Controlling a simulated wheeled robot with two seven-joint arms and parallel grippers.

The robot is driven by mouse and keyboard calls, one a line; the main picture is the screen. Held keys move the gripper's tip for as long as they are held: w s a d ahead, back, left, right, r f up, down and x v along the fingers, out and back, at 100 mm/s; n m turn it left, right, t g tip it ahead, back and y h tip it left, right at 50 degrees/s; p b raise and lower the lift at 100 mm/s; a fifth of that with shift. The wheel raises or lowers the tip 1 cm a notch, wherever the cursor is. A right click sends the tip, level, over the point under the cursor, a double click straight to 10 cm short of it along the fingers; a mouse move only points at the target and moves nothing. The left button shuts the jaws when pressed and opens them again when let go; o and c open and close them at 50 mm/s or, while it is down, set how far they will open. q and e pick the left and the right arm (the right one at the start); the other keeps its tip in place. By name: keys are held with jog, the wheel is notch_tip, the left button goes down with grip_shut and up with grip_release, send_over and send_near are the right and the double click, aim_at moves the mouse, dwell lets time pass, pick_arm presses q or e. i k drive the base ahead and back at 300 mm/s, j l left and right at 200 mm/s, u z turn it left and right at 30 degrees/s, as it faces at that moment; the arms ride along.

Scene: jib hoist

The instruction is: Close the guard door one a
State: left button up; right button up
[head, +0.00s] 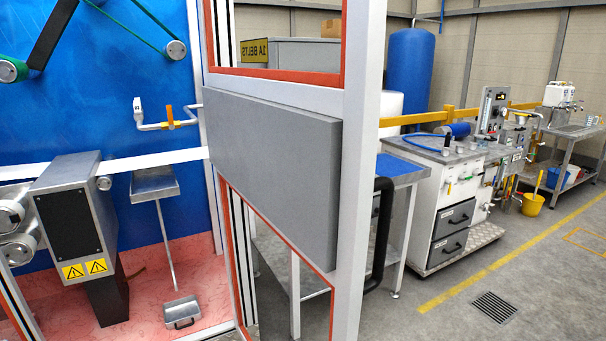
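The guard door (357,130) stands open, swung out toward me in the middle of the head view. It has a pale metal frame, red-edged window openings and a wide grey middle panel (275,170). A long black bar handle (380,235) is on its right upright. The machine opening (160,235) at left is uncovered, with a blue back wall and a red floor. Neither of my grippers is in view.
Inside the machine are a metal unit with warning stickers (85,269), a white strip and a dustpan-like tray (182,312). Right of the door stand a white drawer cabinet (450,200), a blue tank (409,75) and a yellow bucket (532,204). The grey floor at lower right is clear, with a drain grate (494,307).

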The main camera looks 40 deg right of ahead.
aim_at(299, 149)
jog(key=k+l, duration=0.1)
jog(key=l, duration=0.45)
jog(key=l+u, duration=0.1)
jog(key=l, duration=0.4)
jog(key=k+l, duration=0.15)
jog(key=l, duration=0.4)
jog(key=k+l+u, duration=0.1)
jog(key=l, duration=0.4)
